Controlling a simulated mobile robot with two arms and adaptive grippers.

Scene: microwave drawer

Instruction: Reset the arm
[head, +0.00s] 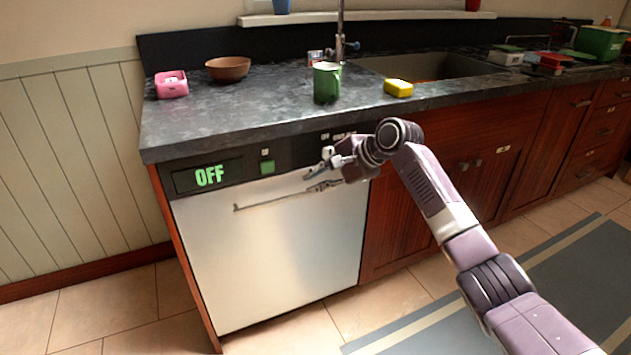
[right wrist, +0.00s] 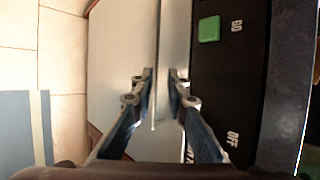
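My right gripper (head: 312,182) is in front of the upper part of the steel appliance front (head: 285,255), near its long bar handle (head: 265,203). In the right wrist view the gripper's two fingers (right wrist: 162,76) are apart, with the pale edge strip of the front between them. I cannot tell whether they touch the handle. The appliance front looks shut. Its dark panel shows a green OFF display (head: 209,176) and a green button (head: 267,167). The button also shows in the right wrist view (right wrist: 209,28), beside the fingers. My left gripper is not in view.
A sink (head: 430,67) is behind. The tiled floor (head: 110,310) in front looks clear; a grey rug (head: 560,270) lies right.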

